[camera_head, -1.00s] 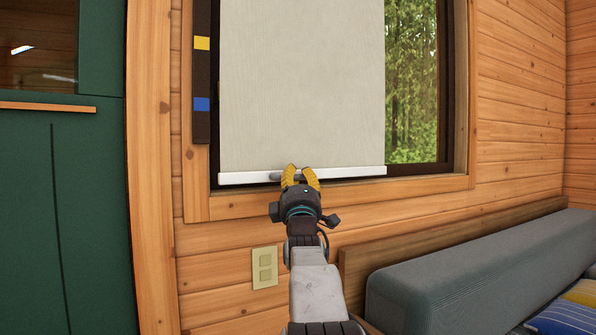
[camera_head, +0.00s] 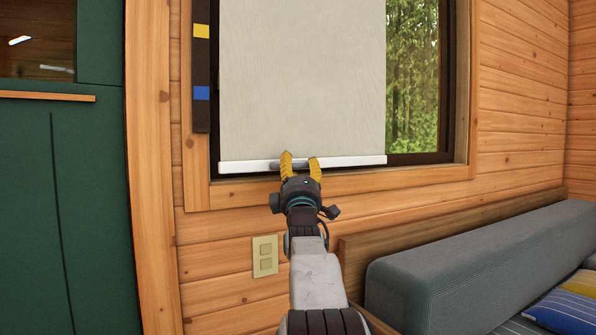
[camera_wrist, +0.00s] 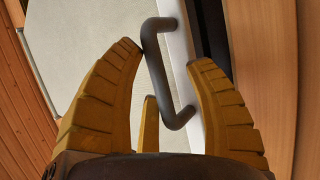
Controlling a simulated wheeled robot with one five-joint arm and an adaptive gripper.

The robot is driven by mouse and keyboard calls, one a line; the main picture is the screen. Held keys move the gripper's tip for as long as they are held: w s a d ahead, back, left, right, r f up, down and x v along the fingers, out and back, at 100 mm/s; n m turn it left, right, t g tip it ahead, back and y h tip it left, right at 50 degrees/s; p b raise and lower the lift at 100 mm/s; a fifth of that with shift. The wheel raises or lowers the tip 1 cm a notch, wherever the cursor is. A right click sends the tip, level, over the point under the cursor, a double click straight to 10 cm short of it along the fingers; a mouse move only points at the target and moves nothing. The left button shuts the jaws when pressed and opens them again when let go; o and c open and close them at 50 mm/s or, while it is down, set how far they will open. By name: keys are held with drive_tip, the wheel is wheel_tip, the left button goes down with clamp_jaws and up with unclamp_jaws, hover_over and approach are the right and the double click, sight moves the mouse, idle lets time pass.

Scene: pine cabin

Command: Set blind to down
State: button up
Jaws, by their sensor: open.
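A pale roller blind (camera_head: 302,80) hangs over the left and middle of the window, with its white bottom bar (camera_head: 355,161) close to the lower window frame. A dark grey handle (camera_wrist: 153,66) is fixed to the bar, which also shows in the wrist view (camera_wrist: 172,45). My gripper (camera_head: 301,160) is at the bar, with its yellow fingers spread apart. In the wrist view my gripper (camera_wrist: 170,52) is open, with the handle between the fingers, not clasped. Whether the left fingertip touches the handle I cannot tell.
A dark strip with yellow and blue marks (camera_head: 201,65) is on the window's left side. A grey sofa (camera_head: 470,255) stands at lower right. A switch plate (camera_head: 265,256) is on the wall below. A green panel (camera_head: 60,200) is at left.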

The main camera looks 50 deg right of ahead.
drive_tip(key=v, duration=1.2)
idle(0.3)
idle(0.6)
